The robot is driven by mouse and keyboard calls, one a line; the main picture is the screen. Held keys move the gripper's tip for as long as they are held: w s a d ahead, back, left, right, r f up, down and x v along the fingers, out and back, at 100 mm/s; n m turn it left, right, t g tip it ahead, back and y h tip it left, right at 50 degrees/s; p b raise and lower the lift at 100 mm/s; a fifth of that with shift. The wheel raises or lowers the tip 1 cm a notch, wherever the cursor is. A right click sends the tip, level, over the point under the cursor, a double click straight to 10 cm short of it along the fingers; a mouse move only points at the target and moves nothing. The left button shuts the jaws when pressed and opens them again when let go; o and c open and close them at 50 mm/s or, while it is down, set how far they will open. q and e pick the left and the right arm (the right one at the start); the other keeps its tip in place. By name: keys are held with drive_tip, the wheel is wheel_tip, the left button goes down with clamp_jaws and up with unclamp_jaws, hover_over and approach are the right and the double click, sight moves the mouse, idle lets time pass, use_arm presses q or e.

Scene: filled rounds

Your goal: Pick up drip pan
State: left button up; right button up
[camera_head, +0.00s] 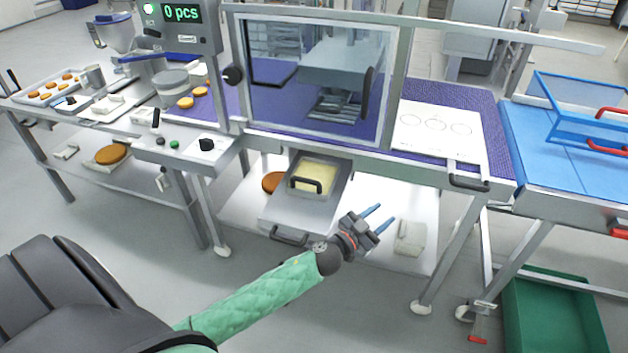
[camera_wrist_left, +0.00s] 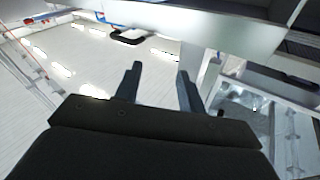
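The drip pan appears to be the shallow grey metal pan (camera_head: 293,215) below the enclosed machine, with a dark handle at its front edge. A smaller pale-yellow tray or block (camera_head: 318,176) with a black handle sits at its back. My left gripper (camera_head: 386,214) is to the right of the pan, apart from it, with its two blue fingers spread and pointing to the right. In the left wrist view the fingers (camera_wrist_left: 158,78) are apart with nothing between them. I cannot make out the pan in that view. My right gripper is not in view.
A white lower shelf (camera_head: 428,215) holds a small pale object (camera_head: 409,238) right of my gripper. A machine door (camera_head: 315,95) and the table edge are above. A table leg (camera_head: 452,245) stands to the right. A green bin (camera_head: 552,315) is on the floor.

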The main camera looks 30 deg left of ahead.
use_arm(q)
wheel_tip(320, 180, up, 5)
drive_tip(key=w+d+m+g+h, duration=0.25)
drive_tip(key=m+g+h, duration=0.25)
drive_tip(key=m+h, duration=0.3)
drive_tip(key=g+y+p, duration=0.3)
drive_tip(key=g+y, duration=1)
drive_tip(key=y, duration=0.1)
hover_over(305, 179)
drive_tip(key=shift+w+a, duration=0.15)
drive_tip(key=shift+a, duration=0.3)
drive_tip(key=shift+f, duration=0.3)
drive_tip(key=shift+d+f, duration=0.1)
drive_tip(key=shift+f, duration=0.65)
drive_tip(key=f+p, duration=0.2)
drive_tip(key=f, duration=0.1)
drive_tip(key=f+p, duration=0.1)
drive_tip(key=shift+d+f, duration=0.15)
drive_tip(key=shift+d, duration=0.2)
drive_tip(key=shift+f, duration=0.65)
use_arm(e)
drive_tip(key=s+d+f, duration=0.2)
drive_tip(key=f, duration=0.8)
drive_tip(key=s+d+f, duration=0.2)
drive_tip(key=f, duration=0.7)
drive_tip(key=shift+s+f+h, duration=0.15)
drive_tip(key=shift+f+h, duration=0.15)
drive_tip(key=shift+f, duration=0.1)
